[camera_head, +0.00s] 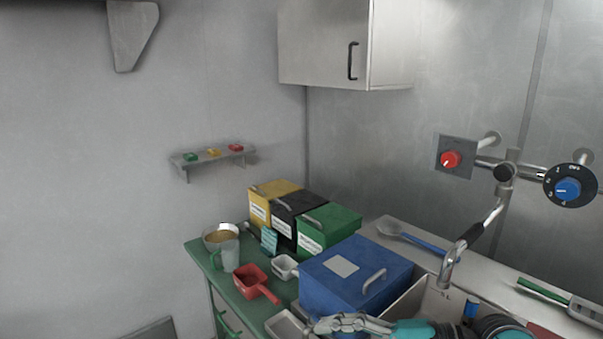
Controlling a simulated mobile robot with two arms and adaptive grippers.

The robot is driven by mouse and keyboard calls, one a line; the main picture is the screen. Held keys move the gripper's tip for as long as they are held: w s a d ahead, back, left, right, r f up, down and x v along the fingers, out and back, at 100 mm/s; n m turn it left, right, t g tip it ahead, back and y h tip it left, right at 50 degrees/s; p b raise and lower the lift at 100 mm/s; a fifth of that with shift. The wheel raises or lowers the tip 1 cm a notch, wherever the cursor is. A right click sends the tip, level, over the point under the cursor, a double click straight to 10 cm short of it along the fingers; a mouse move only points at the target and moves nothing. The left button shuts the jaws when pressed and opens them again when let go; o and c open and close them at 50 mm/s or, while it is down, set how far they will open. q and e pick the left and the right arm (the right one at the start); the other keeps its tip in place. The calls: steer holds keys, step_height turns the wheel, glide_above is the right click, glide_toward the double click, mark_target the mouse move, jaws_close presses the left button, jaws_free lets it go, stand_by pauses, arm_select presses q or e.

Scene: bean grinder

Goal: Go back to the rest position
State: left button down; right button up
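One gripper (326,325) of mine shows at the bottom edge, on the arm that comes in from the right, so I take it as my right one. Its fingers point left, in front of the blue box (352,276) and beside a grey metal tray (287,326). The frame's edge cuts it off, and I cannot tell whether its fingers are open or shut. I see nothing held in it. My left gripper is not in view.
A green counter (203,260) holds a bowl (221,237), a mug (228,256), red (252,279) and white (285,266) scoops, and yellow, black and green boxes (330,224). A sink and faucet (450,265) are at right. A cabinet (325,45) hangs above.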

step_height(320, 180, up, 8)
steer(key=m+t+y, duration=0.5)
steer(key=m, duration=0.5)
steer(key=w+d+m+t+h, duration=0.4)
steer(key=d+m+t+h, duration=0.25)
steer(key=m+t, duration=0.85)
steer(key=d+f+m+g+h, duration=0.5)
steer(key=f+m+h, duration=0.4)
steer(key=m, duration=0.5)
steer(key=d+f+m+g+h, duration=0.3)
steer(key=d+f+m+h, duration=0.35)
steer(key=f+m, duration=0.55)
steer(key=s+a+f+m+g+y, duration=0.25)
steer(key=s+f+m+g, duration=0.9)
steer(key=s+f, duration=0.7)
steer(key=s+f+n+g, duration=0.1)
steer(key=s+f, duration=0.1)
steer(key=f, duration=1.1)
steer(key=s+f+g, duration=0.1)
steer(key=s+f, duration=0.1)
steer(key=f, duration=1.1)
steer(key=s+d+f, duration=0.3)
steer(key=s+f, duration=1.1)
steer(key=s, duration=0.1)
steer(key=shift+s+f+g, duration=0.2)
steer(key=shift+s+g, duration=0.05)
steer(key=shift+g, duration=0.2)
